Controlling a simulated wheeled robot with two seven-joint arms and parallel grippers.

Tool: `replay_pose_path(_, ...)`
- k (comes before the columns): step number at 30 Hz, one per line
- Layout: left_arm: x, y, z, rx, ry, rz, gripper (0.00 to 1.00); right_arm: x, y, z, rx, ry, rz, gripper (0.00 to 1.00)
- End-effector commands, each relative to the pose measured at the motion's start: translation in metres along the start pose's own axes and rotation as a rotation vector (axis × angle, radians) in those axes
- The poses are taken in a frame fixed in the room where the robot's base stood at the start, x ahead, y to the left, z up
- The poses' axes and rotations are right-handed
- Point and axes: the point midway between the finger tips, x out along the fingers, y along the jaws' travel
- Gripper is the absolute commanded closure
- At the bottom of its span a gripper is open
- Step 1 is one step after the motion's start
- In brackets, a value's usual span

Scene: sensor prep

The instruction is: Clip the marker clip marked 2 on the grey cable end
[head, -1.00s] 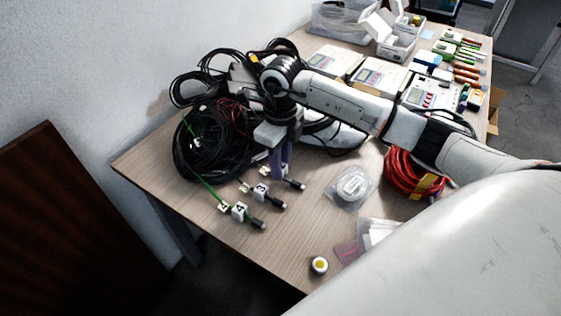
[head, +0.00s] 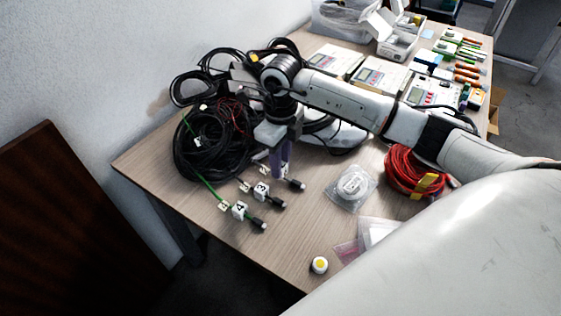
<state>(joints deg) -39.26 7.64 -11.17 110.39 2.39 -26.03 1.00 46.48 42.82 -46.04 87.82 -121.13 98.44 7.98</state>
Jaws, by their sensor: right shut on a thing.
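My right gripper (head: 281,174) points down over the table, its purple fingers shut on a small white marker clip, mostly hidden; its number cannot be read. The fingers are right beside a cable end with a dark plug (head: 297,184), the farthest of three in a row; the clip seems to be at this cable, but I cannot tell whether it is around it. The clip marked 3 (head: 262,191) sits on the middle cable end. The clip marked 4 (head: 239,210) sits on the green cable's end. My left gripper is not in view.
A black cable coil (head: 205,150) lies to the left. A bagged white roll (head: 352,184), a red cable coil (head: 410,172) and a yellow-topped round pot (head: 319,265) lie to the right and front. Devices and tools fill the back. The front middle of the table is clear.

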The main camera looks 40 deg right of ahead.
Motion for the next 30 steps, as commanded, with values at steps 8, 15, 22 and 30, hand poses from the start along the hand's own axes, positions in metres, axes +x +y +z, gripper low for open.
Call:
replay_pose_path(8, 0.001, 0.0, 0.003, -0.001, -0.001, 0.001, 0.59, 0.004, 0.0, 0.0, 0.0, 0.0, 0.0, 0.98)
replay_pose_path(15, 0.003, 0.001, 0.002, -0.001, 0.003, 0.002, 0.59, 0.007, 0.0, 0.0, 0.0, 0.0, 0.0, 0.98)
replay_pose_path(22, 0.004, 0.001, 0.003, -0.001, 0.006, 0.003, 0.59, 0.01, 0.0, 0.0, 0.0, 0.0, 0.0, 0.98)
replay_pose_path(30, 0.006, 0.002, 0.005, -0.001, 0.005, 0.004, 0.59, 0.014, 0.0, 0.0, 0.0, 0.0, 0.0, 0.98)
